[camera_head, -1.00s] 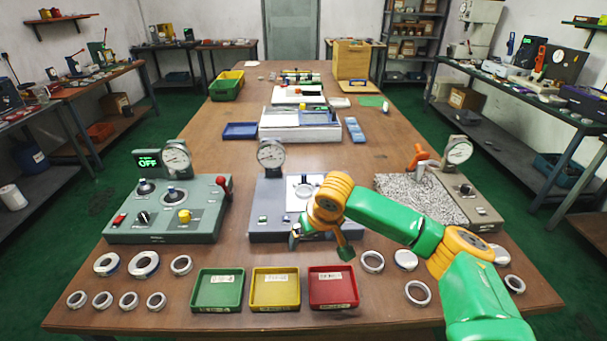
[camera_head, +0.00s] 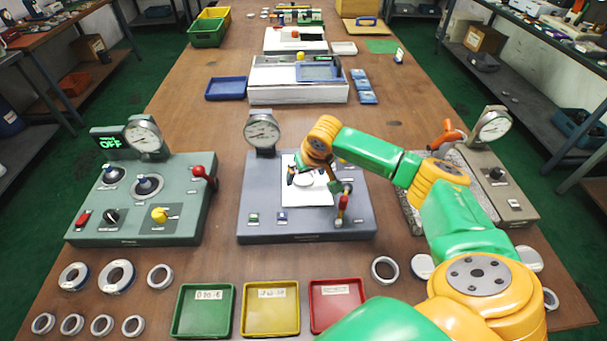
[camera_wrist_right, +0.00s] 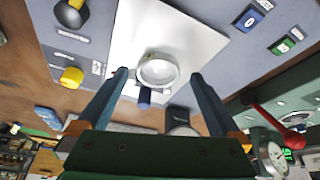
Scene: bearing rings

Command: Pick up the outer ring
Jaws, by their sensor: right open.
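A pale metal ring (camera_head: 303,180) lies flat on the white plate of the middle grey gauge station (camera_head: 255,222). It fits the name outer ring, though similar rings lie on the table. The right wrist view shows this ring (camera_wrist_right: 158,72) whole, with its open centre. My right gripper (camera_head: 313,181) is above the plate, partly hiding it and the ring. In the right wrist view my right gripper (camera_wrist_right: 159,77) is open, its two fingers on either side of the ring with gaps. Whether the fingertips are down at the ring's height is unclear. My left gripper is not in view.
A green gauge station (camera_head: 140,226) stands left and a grey-brown one (camera_head: 512,205) right. Green (camera_head: 177,323), yellow (camera_head: 247,320) and red trays (camera_head: 316,318) line the front. Several loose rings lie at front left; others, including one ring (camera_head: 372,270), lie at right.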

